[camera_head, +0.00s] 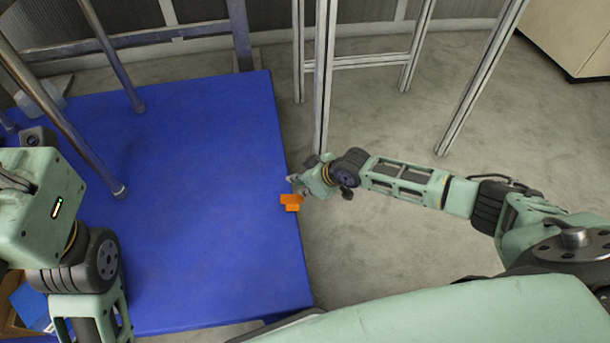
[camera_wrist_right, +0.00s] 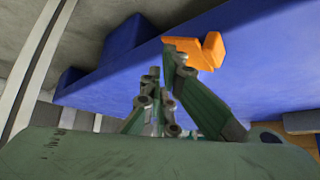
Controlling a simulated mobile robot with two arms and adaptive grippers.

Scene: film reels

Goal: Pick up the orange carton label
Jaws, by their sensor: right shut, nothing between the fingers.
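The orange carton label (camera_head: 291,202) lies at the right edge of the blue table top, and a small part of it seems to reach the rim. My right gripper (camera_head: 294,181) is just above and to the right of it in the head view, at the table's edge. In the right wrist view the label (camera_wrist_right: 203,52) is to the right of the fingertips (camera_wrist_right: 163,66), partly behind one finger. The right gripper is shut and empty; I cannot tell whether a finger touches the label.
The blue table (camera_head: 205,200) is mostly bare around the label. Metal posts (camera_head: 110,60) stand on its left side. A metal frame (camera_head: 322,80) rises from the floor just beyond the right gripper. A dark object (camera_head: 38,137) sits at the table's far left.

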